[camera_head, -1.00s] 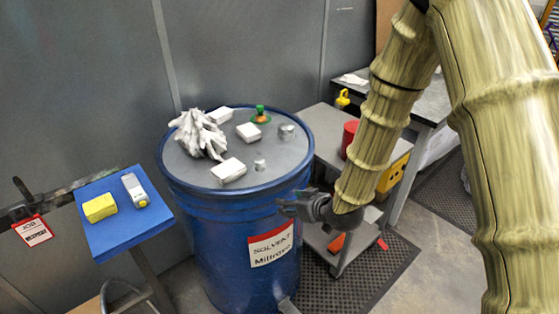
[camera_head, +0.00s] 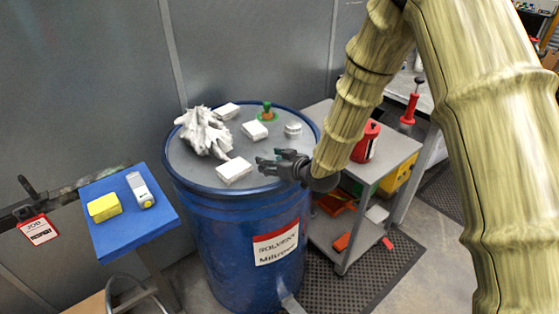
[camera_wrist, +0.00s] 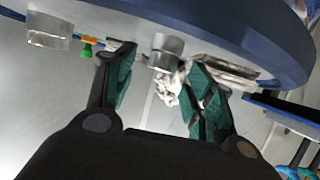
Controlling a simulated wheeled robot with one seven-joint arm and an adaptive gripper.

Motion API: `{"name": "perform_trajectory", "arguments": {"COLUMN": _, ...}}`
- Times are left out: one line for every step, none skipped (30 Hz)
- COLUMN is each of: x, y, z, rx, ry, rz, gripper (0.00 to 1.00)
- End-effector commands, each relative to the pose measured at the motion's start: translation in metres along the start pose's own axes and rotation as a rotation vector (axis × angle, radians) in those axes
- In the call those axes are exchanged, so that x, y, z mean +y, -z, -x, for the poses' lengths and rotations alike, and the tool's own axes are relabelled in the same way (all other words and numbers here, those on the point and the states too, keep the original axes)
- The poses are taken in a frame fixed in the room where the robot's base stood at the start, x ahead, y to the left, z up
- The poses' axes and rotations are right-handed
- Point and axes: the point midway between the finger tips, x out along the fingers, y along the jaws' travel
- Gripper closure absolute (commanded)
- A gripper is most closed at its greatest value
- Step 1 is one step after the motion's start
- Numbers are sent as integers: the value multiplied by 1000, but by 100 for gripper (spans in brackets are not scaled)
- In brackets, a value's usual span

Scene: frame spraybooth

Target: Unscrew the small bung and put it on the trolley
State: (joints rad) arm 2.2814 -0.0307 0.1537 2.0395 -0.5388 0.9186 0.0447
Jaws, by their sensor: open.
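The small bung (camera_wrist: 166,47) is a short pale metal cylinder on the blue drum's top (camera_head: 190,172). In the wrist view it shows between my two open fingers; contact is not visible. In the head view my gripper (camera_head: 266,163) covers its spot near the drum's front right edge. My gripper also shows in the wrist view (camera_wrist: 160,78), open and empty. A larger silver bung (camera_head: 293,129) stands farther back on the drum; it also shows in the wrist view (camera_wrist: 48,30). The grey trolley (camera_head: 402,146) stands right of the drum, partly hidden by my arm.
White blocks (camera_head: 234,170) (camera_head: 254,130), a crumpled white rag (camera_head: 203,133) and a green-handled item (camera_head: 266,113) share the drum top. A red can (camera_head: 366,142) stands on the trolley. A blue side table (camera_head: 128,228) is at left.

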Motion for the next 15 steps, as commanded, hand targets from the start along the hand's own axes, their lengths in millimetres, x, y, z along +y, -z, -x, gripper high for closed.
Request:
{"name": "perform_trajectory", "arguments": {"x": -1, "y": 1, "z": -6, "rx": -1, "ry": 1, "rz": 1, "gripper": 46}}
{"name": "perform_trajectory", "arguments": {"x": -1, "y": 1, "z": -10, "rx": -1, "ry": 2, "rz": 1, "gripper": 46}}
{"name": "perform_trajectory", "arguments": {"x": -2, "y": 1, "z": -15, "rx": -2, "ry": 2, "rz": 2, "gripper": 46}}
{"name": "perform_trajectory", "arguments": {"x": -2, "y": 0, "z": -18, "rx": -2, "ry": 2, "rz": 2, "gripper": 46}}
{"name": "perform_trajectory", "arguments": {"x": -2, "y": 0, "z": -21, "rx": -2, "ry": 2, "rz": 1, "gripper": 46}}
{"name": "perform_trajectory", "arguments": {"x": -1, "y": 1, "z": -24, "rx": -2, "ry": 1, "rz": 1, "gripper": 46}}
{"name": "perform_trajectory", "arguments": {"x": -1, "y": 1, "z": -26, "rx": -1, "ry": 1, "rz": 1, "gripper": 46}}
{"name": "perform_trajectory", "arguments": {"x": -1, "y": 0, "z": -28, "rx": -1, "ry": 1, "rz": 1, "gripper": 46}}
{"name": "perform_trajectory", "arguments": {"x": -1, "y": 0, "z": -30, "rx": -2, "ry": 1, "rz": 0, "gripper": 46}}
{"name": "perform_trajectory", "arguments": {"x": -1, "y": 0, "z": -31, "rx": -2, "ry": 1, "rz": 0, "gripper": 46}}
{"name": "perform_trajectory", "arguments": {"x": -1, "y": 0, "z": -32, "rx": -1, "ry": 1, "rz": 0, "gripper": 46}}
{"name": "perform_trajectory", "arguments": {"x": -1, "y": 0, "z": -33, "rx": -1, "ry": 1, "rz": 0, "gripper": 46}}
{"name": "perform_trajectory", "arguments": {"x": -1, "y": 0, "z": -34, "rx": -1, "ry": 1, "rz": 0, "gripper": 46}}
{"name": "perform_trajectory", "arguments": {"x": -1, "y": 0, "z": -34, "rx": -1, "ry": 1, "rz": 0, "gripper": 46}}
{"name": "perform_trajectory", "arguments": {"x": -1, "y": 0, "z": -34, "rx": -1, "ry": 1, "rz": 0, "gripper": 46}}
